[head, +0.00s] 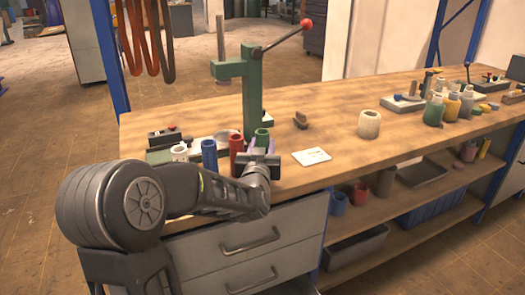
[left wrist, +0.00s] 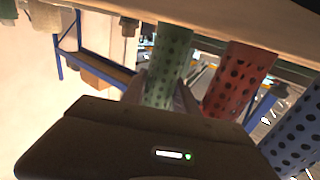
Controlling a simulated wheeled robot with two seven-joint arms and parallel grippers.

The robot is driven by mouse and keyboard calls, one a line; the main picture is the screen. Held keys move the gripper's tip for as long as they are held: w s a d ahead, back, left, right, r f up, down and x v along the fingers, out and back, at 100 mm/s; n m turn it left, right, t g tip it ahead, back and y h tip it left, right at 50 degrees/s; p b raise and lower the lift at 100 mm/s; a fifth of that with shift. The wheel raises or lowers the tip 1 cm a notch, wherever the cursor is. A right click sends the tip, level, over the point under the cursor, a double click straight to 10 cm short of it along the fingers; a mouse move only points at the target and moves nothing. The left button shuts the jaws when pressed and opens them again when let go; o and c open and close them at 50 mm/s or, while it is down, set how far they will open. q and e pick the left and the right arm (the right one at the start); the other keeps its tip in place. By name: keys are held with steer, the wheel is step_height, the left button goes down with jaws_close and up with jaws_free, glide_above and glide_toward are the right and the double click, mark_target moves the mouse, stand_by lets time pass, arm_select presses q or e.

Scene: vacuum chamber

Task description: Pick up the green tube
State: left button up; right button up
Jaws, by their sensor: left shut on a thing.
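The green tube (head: 262,135) is near the front edge of the workbench, and its lower part is hidden by my left gripper (head: 262,158) in the head view. In the left wrist view, which looks upside down, the perforated green tube (left wrist: 170,55) is between the two fingers of my left gripper (left wrist: 168,95), which are shut on it. I cannot tell whether the tube's base touches the bench. The red tube (head: 236,147) stands close beside it and shows in the left wrist view (left wrist: 238,80). My right gripper is not in view.
The blue tube (head: 209,153) and white tube (head: 179,152) stand left of the red one. A green lever press (head: 250,95) rises behind. A white card (head: 311,157) lies to the right, then a pale jar (head: 369,124). The bench middle (head: 335,115) is mostly clear.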

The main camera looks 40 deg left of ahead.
arm_select(q)
jaws_close()
step_height(320, 180, up, 10)
steer(key=p, duration=0.2)
stand_by(1.0)
